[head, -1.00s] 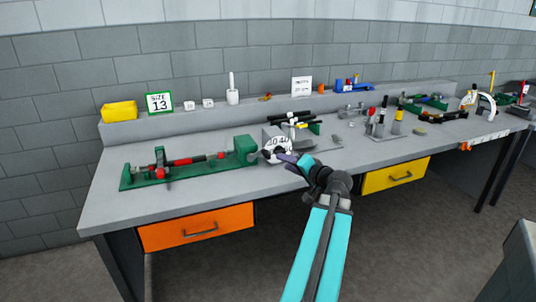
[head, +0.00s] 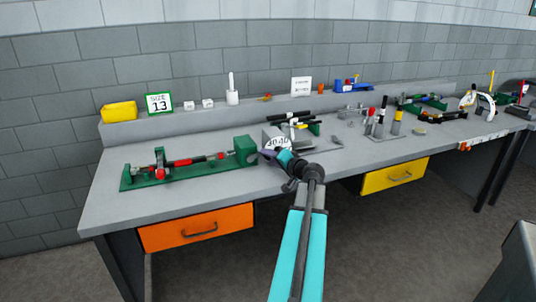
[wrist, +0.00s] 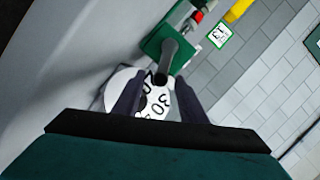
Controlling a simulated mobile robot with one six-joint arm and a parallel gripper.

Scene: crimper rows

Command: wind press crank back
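The press is probably the long green fixture (head: 190,168) on the left of the bench, with red and dark parts along it and a green block (head: 243,148) at its right end. In the wrist view a dark round bar (wrist: 170,56) sticks out from the green block (wrist: 158,38); I cannot tell whether it is the crank. A white numbered dial (head: 279,143) stands right of the block and also shows in the wrist view (wrist: 158,105). My gripper (wrist: 157,92) is open with nothing held, its fingers in front of the dial, just short of the bar.
A yellow bin (head: 119,111) and a size 13 sign (head: 159,102) stand on the back ledge. Orange (head: 197,228) and yellow (head: 394,176) drawers sit under the bench. The bench front left is clear.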

